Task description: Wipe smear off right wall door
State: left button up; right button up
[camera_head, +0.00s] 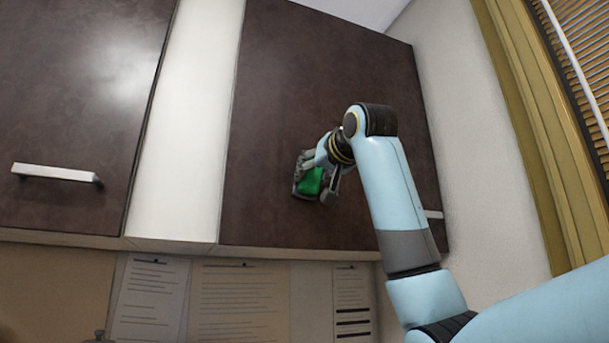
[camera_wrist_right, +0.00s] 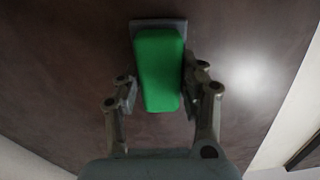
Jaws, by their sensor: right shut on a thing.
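The right wall door (camera_head: 290,80) is a dark brown cabinet front. My right gripper (camera_head: 312,180) is at its lower middle, shut on a green block with a grey pad (camera_head: 308,184). In the right wrist view the green block (camera_wrist_right: 160,70) sits between the two fingers of the right gripper (camera_wrist_right: 155,92), and its grey pad (camera_wrist_right: 158,22) is at or against the door surface (camera_wrist_right: 60,60). I cannot tell for sure whether it touches. No smear can be made out on the visible part of the door; the gripper and arm hide some of it. My left gripper is not in view.
A second dark door (camera_head: 80,90) with a silver handle (camera_head: 55,173) is at the left, past a white panel (camera_head: 190,110). Printed sheets (camera_head: 240,300) hang below the cabinets. A pale wall (camera_head: 480,140) and a window blind (camera_head: 575,60) are at the right.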

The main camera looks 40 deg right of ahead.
jog(key=shift+s+d, duration=0.1)
jog(key=shift+d, duration=0.5)
jog(key=s+d+b, duration=0.1)
jog(key=d+b, duration=0.1)
jog(key=d, duration=0.4)
jog(key=shift+s, duration=0.25)
jog(key=shift+b+v, duration=1.45)
jog(key=shift+v, duration=1.5)
